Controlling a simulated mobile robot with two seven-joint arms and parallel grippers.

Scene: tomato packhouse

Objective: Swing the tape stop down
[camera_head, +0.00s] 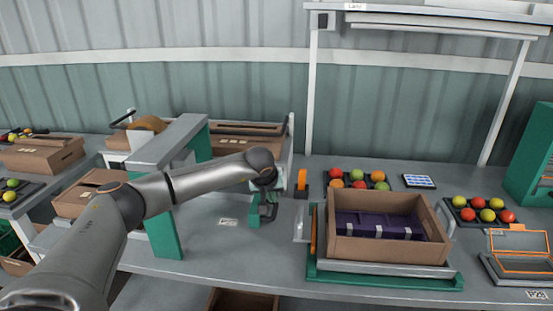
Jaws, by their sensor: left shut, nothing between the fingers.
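An upright orange piece (301,184) stands on the bench at the middle, left of the tomato tray. It may be the tape stop, but I cannot tell for sure. My left gripper (268,212) points down just left of it, apart from it as far as I can see. It is shut and empty. A tan tape roll (148,123) sits at the back left, partly behind a green and grey arch (166,238). My left arm crosses in front of the arch. My right gripper is out of the picture.
An open cardboard box (386,249) holding purple inserts stands on a green-based platform (385,281) at the front. Tomato trays (356,180) and a small tablet (419,181) lie behind and right. An orange-edged frame (518,252) lies far right.

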